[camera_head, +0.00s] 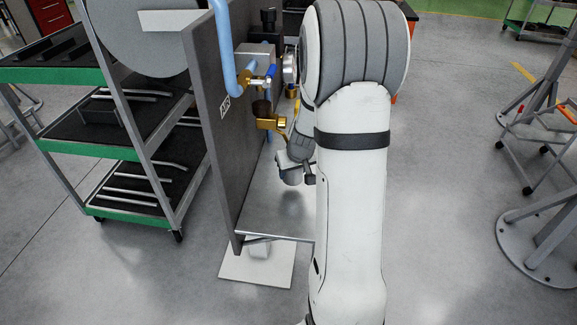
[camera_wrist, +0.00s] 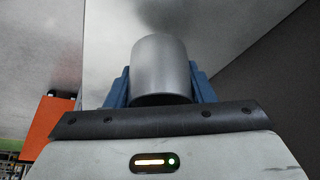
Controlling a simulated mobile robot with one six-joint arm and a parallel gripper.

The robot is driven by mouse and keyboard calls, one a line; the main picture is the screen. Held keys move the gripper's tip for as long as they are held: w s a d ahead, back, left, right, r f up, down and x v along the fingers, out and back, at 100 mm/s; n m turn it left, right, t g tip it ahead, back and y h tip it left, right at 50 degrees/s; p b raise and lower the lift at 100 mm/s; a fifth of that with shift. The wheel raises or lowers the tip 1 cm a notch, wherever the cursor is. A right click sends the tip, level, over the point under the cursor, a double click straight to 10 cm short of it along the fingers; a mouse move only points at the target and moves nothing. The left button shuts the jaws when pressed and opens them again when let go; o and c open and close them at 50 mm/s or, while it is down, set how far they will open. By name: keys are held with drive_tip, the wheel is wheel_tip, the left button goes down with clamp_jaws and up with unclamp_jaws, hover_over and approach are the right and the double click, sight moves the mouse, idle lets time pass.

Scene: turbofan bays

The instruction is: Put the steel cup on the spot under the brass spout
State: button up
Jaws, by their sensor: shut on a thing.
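The steel cup (camera_wrist: 160,68) is a plain grey cylinder in the wrist view. My gripper (camera_wrist: 161,82) is shut on it, with one blue finger on each side. In the head view, the brass spout (camera_head: 271,123) sticks out from the dark upright panel, above a grey metal shelf (camera_head: 268,222). The end of my arm is low beside the spout, over the shelf, partly hidden by my forearm. I cannot pick out the cup surely there. A dark soft patch, perhaps a shadow, lies on the shelf below. No clear spot marking shows.
The dark panel (camera_head: 214,115) stands left of my arm, with a blue pipe (camera_head: 226,50) and fittings near the spout. A green-edged cart (camera_head: 108,148) stands further left. An orange item (camera_wrist: 48,118) shows at left in the wrist view. Open floor lies right of my arm.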

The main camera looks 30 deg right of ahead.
sight(289, 173)
drive_tip(key=w, duration=0.3)
drive_tip(key=shift+d+p, duration=0.1)
drive_tip(key=shift+p, duration=0.2)
drive_tip(key=shift+f, duration=1.75)
drive_tip(key=shift+f+b, duration=0.2)
drive_tip(key=shift+b, duration=0.25)
drive_tip(key=o, duration=1)
drive_tip(key=shift+r, duration=0.1)
drive_tip(key=shift+c, duration=0.2)
drive_tip(key=shift+r, duration=0.1)
